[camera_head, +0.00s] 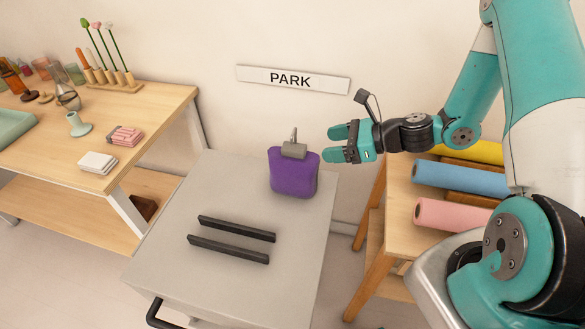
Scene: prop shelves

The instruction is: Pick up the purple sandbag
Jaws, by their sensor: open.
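The purple sandbag (294,175) stands upright at the back right of the grey cart top (180,208). It has a grey clip-like block and a small metal post at its top. My gripper (338,143) is to the right of the sandbag and appears higher than it. Its teal fingers point left, are apart and hold nothing. A gap shows between the fingertips and the sandbag.
Two dark bars (232,240) lie on the cart in front of the sandbag. A wooden table (165,95) with props stands left. A wooden rack (378,245) with coloured rolls (460,180) stands right, under my arm. A PARK sign (292,80) hangs behind.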

